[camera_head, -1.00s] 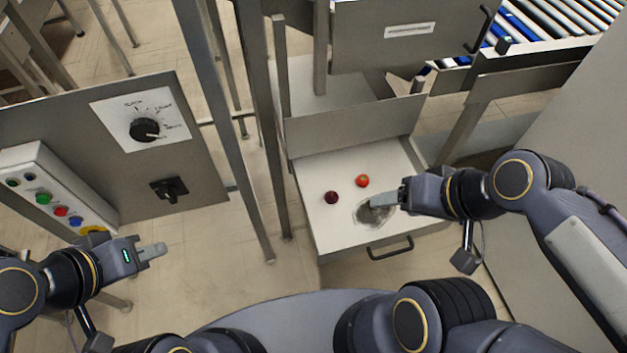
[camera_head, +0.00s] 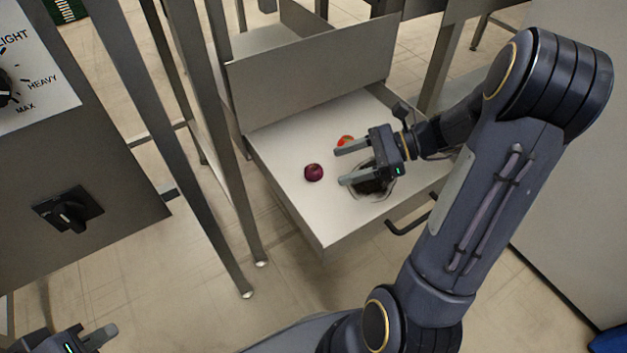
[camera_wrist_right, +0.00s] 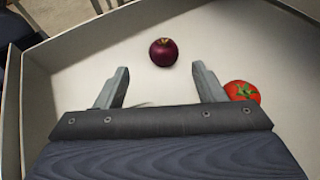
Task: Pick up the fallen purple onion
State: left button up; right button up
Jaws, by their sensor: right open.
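The purple onion (camera_head: 314,172) lies on the white floor of the open drawer (camera_head: 300,215). It also shows in the right wrist view (camera_wrist_right: 163,52), just beyond the fingertips and roughly midway between them. My right gripper (camera_head: 342,165) is open and empty over the drawer, its fingers pointing left toward the onion with a gap between. In the right wrist view its two fingers (camera_wrist_right: 160,75) are spread apart. My left gripper (camera_head: 98,338) is at the bottom left corner of the head view, far from the drawer; its jaws are too cut off to read.
A red tomato (camera_head: 345,141) lies behind my right gripper, close to one finger in the right wrist view (camera_wrist_right: 242,91). Metal posts (camera_head: 232,150) stand left of the drawer. A control panel (camera_head: 70,150) is further left.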

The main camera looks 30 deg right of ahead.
aim_at(320, 169)
jog(key=b+x, duration=0.2)
jog(key=x, duration=0.3)
jog(key=shift+w+a+f+b, duration=0.2)
jog(key=shift+w+f+b, duration=0.1)
jog(key=shift+w+b, duration=0.05)
jog(key=shift+w+a, duration=0.15)
jog(key=shift+a, duration=0.2)
jog(key=c, duration=1.1)
jog(key=shift+o, duration=0.2)
jog(key=shift+r, duration=0.1)
